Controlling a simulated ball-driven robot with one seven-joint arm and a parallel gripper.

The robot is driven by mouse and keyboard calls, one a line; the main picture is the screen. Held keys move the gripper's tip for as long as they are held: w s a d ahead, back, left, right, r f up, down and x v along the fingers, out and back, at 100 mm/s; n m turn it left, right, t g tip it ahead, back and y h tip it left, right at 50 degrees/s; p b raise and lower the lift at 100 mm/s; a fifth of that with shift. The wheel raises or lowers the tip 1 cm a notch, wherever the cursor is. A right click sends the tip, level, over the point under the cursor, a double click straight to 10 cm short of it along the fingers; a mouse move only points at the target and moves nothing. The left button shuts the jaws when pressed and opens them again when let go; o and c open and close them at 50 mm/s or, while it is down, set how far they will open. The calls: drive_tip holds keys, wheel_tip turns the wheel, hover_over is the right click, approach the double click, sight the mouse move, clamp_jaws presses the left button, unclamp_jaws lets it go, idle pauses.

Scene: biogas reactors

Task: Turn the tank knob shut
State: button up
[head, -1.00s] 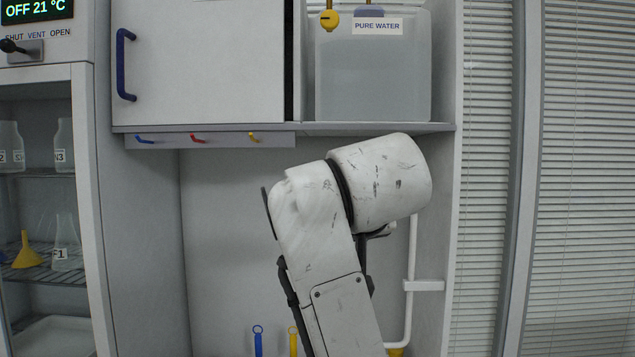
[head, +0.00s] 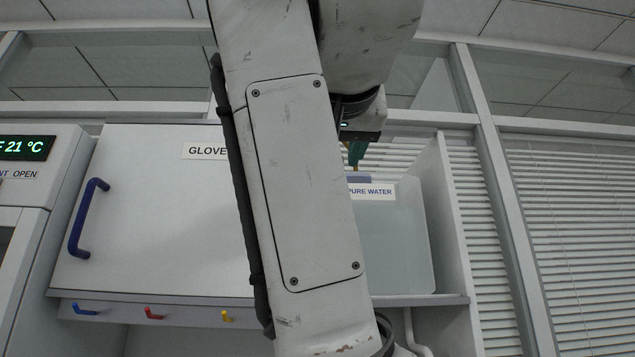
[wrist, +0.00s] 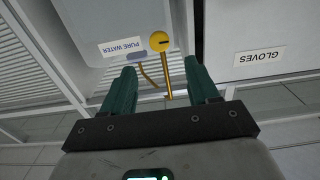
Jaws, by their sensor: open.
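The tank knob (wrist: 159,41) is a round yellow disc with a dark slot, on a yellow stem, in the wrist view. A thinner bent yellow-brown rod (wrist: 149,76) is beside the stem. In the head view the knob is mostly hidden behind my arm and gripper. The water tank (head: 405,245), labelled PURE WATER, is translucent grey and stands on a shelf. My gripper (wrist: 162,66) has green fingers, open and apart, with the stem showing between them and the knob just beyond the tips. The gripper also shows above the tank in the head view (head: 355,152). I cannot tell whether it touches anything.
A white cupboard labelled GLOVES (head: 150,215), with a blue handle (head: 88,218), is left of the tank. Below it are blue, red and yellow hooks (head: 154,313). A side panel (head: 455,230) and window blinds (head: 565,240) are at the right. The ceiling is above.

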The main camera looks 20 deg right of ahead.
drive_tip(key=p+x, duration=0.3)
drive_tip(key=x, duration=0.6)
drive_tip(key=shift+w+f, duration=0.1)
drive_tip(key=c, duration=1)
